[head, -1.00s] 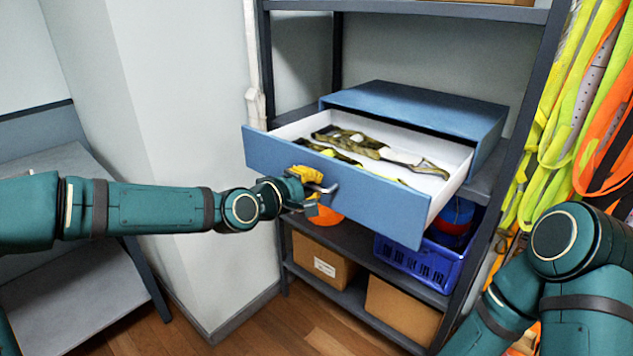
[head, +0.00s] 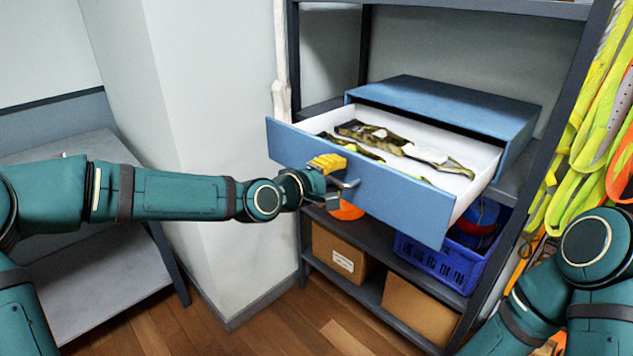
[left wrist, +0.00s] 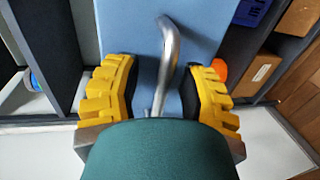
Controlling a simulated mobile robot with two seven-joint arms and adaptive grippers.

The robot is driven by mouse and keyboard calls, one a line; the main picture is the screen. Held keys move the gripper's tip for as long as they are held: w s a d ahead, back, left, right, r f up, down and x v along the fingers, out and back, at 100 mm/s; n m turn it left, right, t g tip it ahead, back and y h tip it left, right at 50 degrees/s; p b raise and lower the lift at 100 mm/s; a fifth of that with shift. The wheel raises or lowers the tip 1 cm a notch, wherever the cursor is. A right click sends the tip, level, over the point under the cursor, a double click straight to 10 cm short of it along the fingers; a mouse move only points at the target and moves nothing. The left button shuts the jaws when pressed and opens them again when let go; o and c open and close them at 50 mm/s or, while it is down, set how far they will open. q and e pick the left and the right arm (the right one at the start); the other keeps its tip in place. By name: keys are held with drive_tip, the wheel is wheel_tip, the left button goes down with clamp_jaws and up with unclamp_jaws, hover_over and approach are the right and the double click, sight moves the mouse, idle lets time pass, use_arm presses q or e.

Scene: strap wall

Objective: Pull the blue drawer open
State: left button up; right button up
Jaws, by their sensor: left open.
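The blue drawer (head: 395,193) stands pulled out of its blue cabinet (head: 450,105), showing a white inside with straps lying in it. Its front also shows in the left wrist view (left wrist: 205,25). A grey metal bar handle (head: 347,184) is on the drawer front. My left gripper (head: 328,165) is at this handle. In the left wrist view the yellow fingers of the gripper (left wrist: 160,80) are spread apart, with the handle (left wrist: 169,50) between them and a gap on each side. My right arm shows at the lower right; its gripper is out of view.
The cabinet sits on a dark shelf rack (head: 560,125). Below are a blue crate (head: 430,262), cardboard boxes (head: 415,310) and an orange item (head: 347,210). Bright straps (head: 605,120) hang at right. A grey bench (head: 100,275) stands at left. Floor in front of the rack is clear.

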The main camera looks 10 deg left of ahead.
use_arm(q)
drive_tip(key=v, duration=1.1)
drive_tip(key=shift+s+a, duration=0.2)
drive_tip(key=shift+s, duration=0.05)
idle(0.5)
drive_tip(key=s+d+f+m+g, duration=0.2)
drive_tip(key=d+f+g, duration=0.1)
drive_tip(key=f, duration=1)
drive_tip(key=s+d+f+m+g, duration=0.2)
drive_tip(key=s+d+f+g, duration=0.15)
drive_tip(key=f, duration=0.95)
drive_tip(key=s+a+f+m+g+y, duration=0.1)
drive_tip(key=s+f+m+g+y, duration=0.1)
drive_tip(key=s+f, duration=0.4)
drive_tip(key=s+a+f+m+g+y, duration=0.2)
drive_tip(key=s+f, duration=0.3)
drive_tip(key=f, duration=0.5)
drive_tip(key=shift+s+a+f+m+y, duration=0.35)
drive_tip(key=shift+m+y, duration=0.25)
drive_tip(key=shift+y, duration=0.1)
